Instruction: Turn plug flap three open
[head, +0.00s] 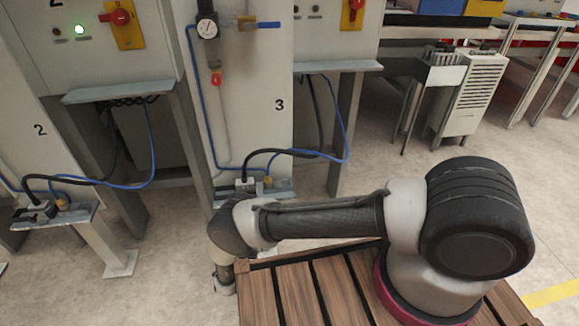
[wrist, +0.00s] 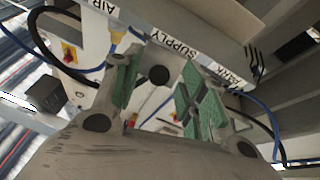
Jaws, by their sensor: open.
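Station three (head: 279,135) is a pale cabinet marked 3 in the head view. On its low metal ledge sits a small grey plug socket (head: 245,185) with a black cable, beside a brass fitting (head: 267,182) with a blue hose. My arm partly covers this ledge, and I cannot make out the flap itself. In the wrist view my gripper (wrist: 160,68) is open, its green-padded fingers apart with nothing held. A round dark knob-like thing (wrist: 158,75) shows between the fingers; I cannot tell whether it belongs to the flap. My fingers are not clearly visible in the head view.
Station two's ledge (head: 50,220) carries a similar socket at left. A grey shelf (head: 340,67) and its leg stand right of station three.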

